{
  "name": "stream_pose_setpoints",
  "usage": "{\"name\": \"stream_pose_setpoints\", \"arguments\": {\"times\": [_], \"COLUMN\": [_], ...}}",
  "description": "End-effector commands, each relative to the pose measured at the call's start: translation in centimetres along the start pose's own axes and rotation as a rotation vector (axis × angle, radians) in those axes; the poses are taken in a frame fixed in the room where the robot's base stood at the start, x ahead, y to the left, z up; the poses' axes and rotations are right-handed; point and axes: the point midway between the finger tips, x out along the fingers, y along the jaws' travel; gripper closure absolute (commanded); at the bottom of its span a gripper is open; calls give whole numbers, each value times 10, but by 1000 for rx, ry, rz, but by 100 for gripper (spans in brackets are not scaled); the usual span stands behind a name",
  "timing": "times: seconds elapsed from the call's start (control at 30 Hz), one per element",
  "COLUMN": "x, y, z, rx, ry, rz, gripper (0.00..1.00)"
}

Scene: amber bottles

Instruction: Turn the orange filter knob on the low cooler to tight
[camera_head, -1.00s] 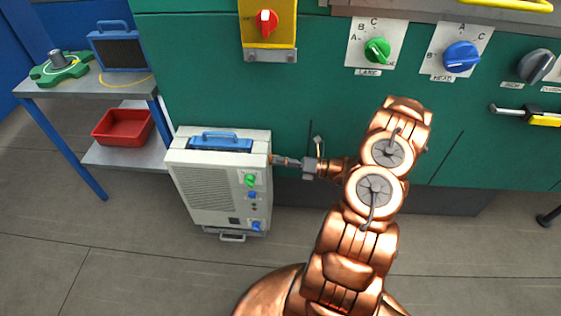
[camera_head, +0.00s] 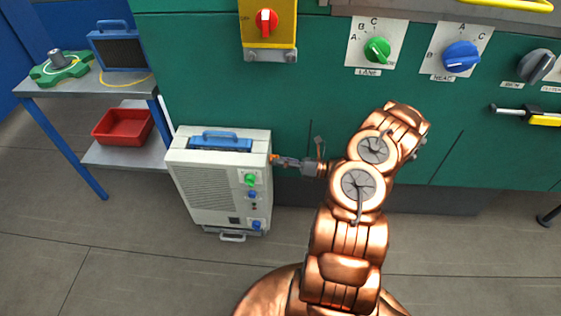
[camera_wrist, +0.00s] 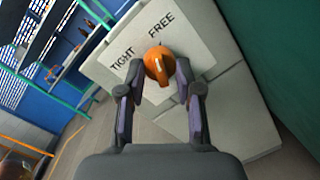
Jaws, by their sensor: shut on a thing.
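The low cooler (camera_head: 218,180) is a pale box with a blue handle on top, standing on the floor against the green cabinet. Its orange filter knob (camera_wrist: 158,65) sits on the side face, beside a white label (camera_wrist: 190,45) reading TIGHT at left and FREE at right. In the head view only a sliver of the knob (camera_head: 273,157) shows. My gripper (camera_wrist: 157,76) has one finger on each side of the knob and is shut on it. The gripper also shows at the cooler's right side in the head view (camera_head: 281,162). I cannot tell exactly which mark the knob points to.
The cooler's front has a green knob (camera_head: 250,179) and blue knobs. A metal table (camera_head: 75,90) with a red bin (camera_head: 123,127) on its lower shelf stands at left. The green cabinet (camera_head: 330,100) behind carries several dials. Floor in front of the cooler is clear.

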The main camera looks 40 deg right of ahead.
Motion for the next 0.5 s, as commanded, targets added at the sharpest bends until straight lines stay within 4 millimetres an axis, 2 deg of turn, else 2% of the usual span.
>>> {"name": "stream_pose_setpoints", "arguments": {"times": [0.5], "x": [1], "y": [-4], "z": [-3], "rx": [-455], "ry": [-34], "rz": [51], "gripper": [100]}}
